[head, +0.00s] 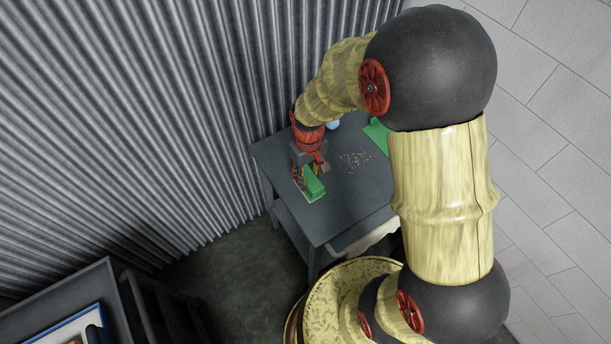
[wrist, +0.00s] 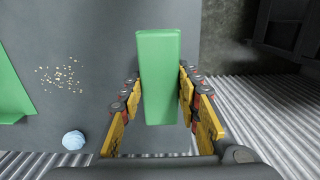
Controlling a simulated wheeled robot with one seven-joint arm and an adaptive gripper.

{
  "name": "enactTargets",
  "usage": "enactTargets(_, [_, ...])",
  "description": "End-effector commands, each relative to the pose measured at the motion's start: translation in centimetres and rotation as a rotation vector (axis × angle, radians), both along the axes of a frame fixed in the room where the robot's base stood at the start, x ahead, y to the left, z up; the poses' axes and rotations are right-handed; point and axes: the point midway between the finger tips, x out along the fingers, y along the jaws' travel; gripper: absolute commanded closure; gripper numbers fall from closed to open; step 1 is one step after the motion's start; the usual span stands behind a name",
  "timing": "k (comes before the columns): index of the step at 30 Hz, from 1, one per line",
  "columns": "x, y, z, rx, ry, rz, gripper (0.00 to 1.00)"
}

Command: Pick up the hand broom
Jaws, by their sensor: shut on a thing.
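The hand broom, a green block-like piece (wrist: 160,70), lies between my gripper's two fingers in the wrist view. In the head view its green body (head: 314,184) shows at the near left part of the dark table, below my gripper (head: 311,168). My gripper (wrist: 160,95) is shut on it, with one yellow-padded finger along each long side. I cannot tell whether the broom touches the table top.
The dark grey table (head: 345,205) bears scattered crumbs (head: 355,160), a flat green piece (head: 377,135) partly behind my arm, and a small pale blue object (wrist: 73,140). A corrugated metal wall (head: 200,110) stands close along the table's edge. Another dark table (head: 80,290) is at lower left.

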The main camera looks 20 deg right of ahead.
Motion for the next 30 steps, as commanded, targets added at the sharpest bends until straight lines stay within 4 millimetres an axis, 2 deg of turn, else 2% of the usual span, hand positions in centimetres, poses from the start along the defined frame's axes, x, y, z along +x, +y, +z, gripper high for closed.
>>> enactTargets(1, [-0.9, -0.1, 1.8, 0.0, -0.006, -0.001, 0.97])
enactTargets(5, [-3.5, -0.3, 4.8, 0.0, -0.005, -0.001, 0.97])
enactTargets(9, [-6.9, -0.6, 5.9, 0.0, -0.003, -0.001, 0.97])
enactTargets(15, [-10.2, -0.8, 7.3, 0.0, -0.004, 0.0, 0.97])
enactTargets(21, [-11.9, -1.0, 7.9, 0.0, 0.0, 0.0, 0.97])
enactTargets(30, [-12.3, -1.0, 8.0, 0.0, -0.001, 0.0, 0.97])
